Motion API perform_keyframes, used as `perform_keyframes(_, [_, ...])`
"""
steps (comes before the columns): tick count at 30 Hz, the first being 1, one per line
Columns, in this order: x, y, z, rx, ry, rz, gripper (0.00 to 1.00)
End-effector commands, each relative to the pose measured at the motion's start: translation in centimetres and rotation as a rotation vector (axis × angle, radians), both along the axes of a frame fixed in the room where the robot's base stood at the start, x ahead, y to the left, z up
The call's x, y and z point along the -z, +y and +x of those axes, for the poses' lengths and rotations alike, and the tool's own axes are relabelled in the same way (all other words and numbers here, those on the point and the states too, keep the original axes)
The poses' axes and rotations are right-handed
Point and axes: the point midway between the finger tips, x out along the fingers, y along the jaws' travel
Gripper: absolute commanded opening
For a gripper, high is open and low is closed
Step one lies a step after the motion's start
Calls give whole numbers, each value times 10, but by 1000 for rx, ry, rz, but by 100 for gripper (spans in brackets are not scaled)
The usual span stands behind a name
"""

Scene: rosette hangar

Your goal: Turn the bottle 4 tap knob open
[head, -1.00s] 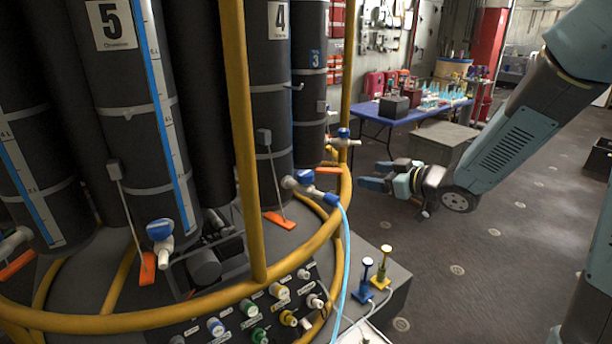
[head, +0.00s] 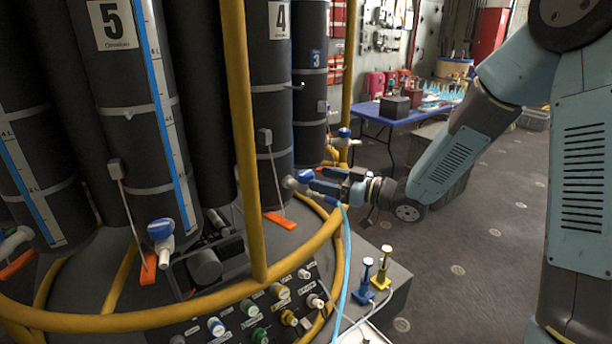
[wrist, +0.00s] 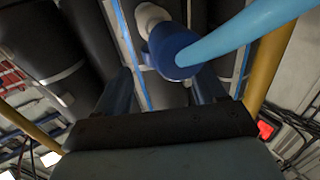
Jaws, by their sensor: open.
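Bottle 4 (head: 273,110) is a dark cylinder behind the yellow rail. Its tap (head: 290,182) sticks out low on its right side, with a blue knob (head: 305,175) on top. A light blue hose (head: 345,240) hangs from the tap's outlet. My gripper (head: 318,181) is open at the tap, its fingers pointing left toward the knob. Contact cannot be told. In the wrist view, a blue fitting (wrist: 172,52) on a pale tap body (wrist: 150,17) shows between and beyond the open fingers (wrist: 165,85); the hose crosses in front of it.
Yellow rails (head: 243,130) ring the bottles. Bottle 5 (head: 125,110) has its own blue-knobbed tap (head: 160,232) at left. A panel of coloured knobs (head: 250,308) and two small pump-like fittings (head: 375,275) lie below. A blue table (head: 400,117) stands behind.

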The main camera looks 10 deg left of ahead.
Motion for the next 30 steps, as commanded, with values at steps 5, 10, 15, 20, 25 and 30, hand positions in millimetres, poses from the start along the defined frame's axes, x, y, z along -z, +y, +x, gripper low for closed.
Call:
perform_keyframes(5, [0, 30, 7, -2, 0, 0, 70])
perform_keyframes(10, [0, 48, 12, 0, 0, 0, 70])
perform_keyframes(15, [1, 55, 15, 2, 1, -1, 70])
perform_keyframes(20, [0, 56, 15, 2, 1, -1, 70])
perform_keyframes(25, [0, 56, 15, 3, 1, -1, 66])
perform_keyframes(30, [0, 56, 15, 3, 1, -1, 50])
